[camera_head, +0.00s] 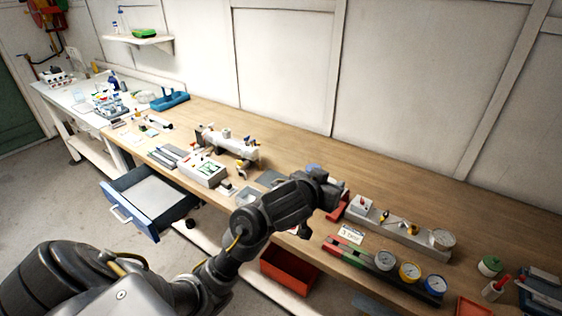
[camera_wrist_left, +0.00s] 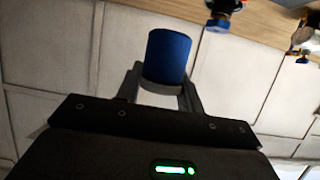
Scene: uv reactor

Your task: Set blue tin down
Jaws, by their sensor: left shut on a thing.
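The blue tin (camera_wrist_left: 167,55) shows in the left wrist view as a plain dark blue cylinder. My left gripper (camera_wrist_left: 163,90) is shut on it, with one finger on each side near its end. In the head view my left arm reaches over the bench and the left gripper (camera_head: 322,176) is above the worktop. A small bit of blue shows at its far side, mostly hidden by the wrist. I cannot tell the gap between the tin and the worktop. My right gripper is in neither view.
The long wooden bench (camera_head: 285,140) runs along the white wall. A grey rail with fittings (camera_head: 400,233) and several round gauges (camera_head: 409,272) lie right of my gripper. A white machine (camera_head: 228,145) stands left. An open blue drawer (camera_head: 150,197) and a red bin (camera_head: 288,270) are in front.

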